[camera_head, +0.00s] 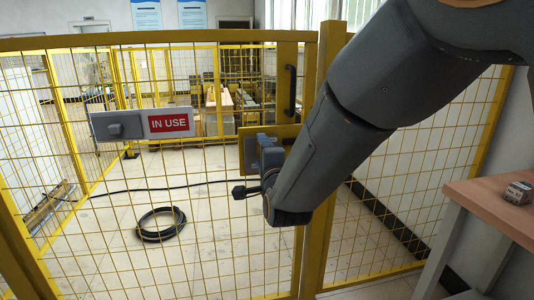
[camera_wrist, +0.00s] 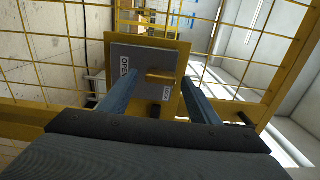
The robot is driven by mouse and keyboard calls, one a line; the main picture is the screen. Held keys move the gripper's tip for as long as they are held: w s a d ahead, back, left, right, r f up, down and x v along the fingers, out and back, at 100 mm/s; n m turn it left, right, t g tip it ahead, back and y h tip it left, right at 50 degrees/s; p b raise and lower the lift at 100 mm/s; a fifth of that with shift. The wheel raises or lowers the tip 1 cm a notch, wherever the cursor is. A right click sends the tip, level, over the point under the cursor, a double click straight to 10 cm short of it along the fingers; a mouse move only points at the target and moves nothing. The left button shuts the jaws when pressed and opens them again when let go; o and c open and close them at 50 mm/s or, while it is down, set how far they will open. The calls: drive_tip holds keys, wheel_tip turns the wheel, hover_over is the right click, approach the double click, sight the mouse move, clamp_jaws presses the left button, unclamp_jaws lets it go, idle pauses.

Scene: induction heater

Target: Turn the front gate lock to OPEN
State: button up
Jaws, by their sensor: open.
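The front gate lock shows in the wrist view as a grey plate (camera_wrist: 146,54) on a yellow backing, with an OPEN label (camera_wrist: 125,67) at its left and a LOCK label (camera_wrist: 166,94) at lower right. A brass-coloured knob (camera_wrist: 162,75) lies crosswise in the picture, above the LOCK label. My gripper (camera_wrist: 158,82) is open, its blue-grey fingers left and right of the knob with gaps between. I cannot tell how far the tips are from the plate. In the head view my gripper (camera_head: 268,150) is at the lock's yellow backing (camera_head: 288,131) and hides most of the lock.
The yellow mesh gate (camera_head: 215,200) stands shut-looking, with a black handle (camera_head: 289,90) above the lock and an IN USE sign (camera_head: 168,123) at left. A black hose coil (camera_head: 160,224) lies on the floor behind the mesh. A wooden-topped table (camera_head: 480,200) stands at right.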

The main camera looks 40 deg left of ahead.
drive_tip(key=v, duration=0.7)
idle(0.3)
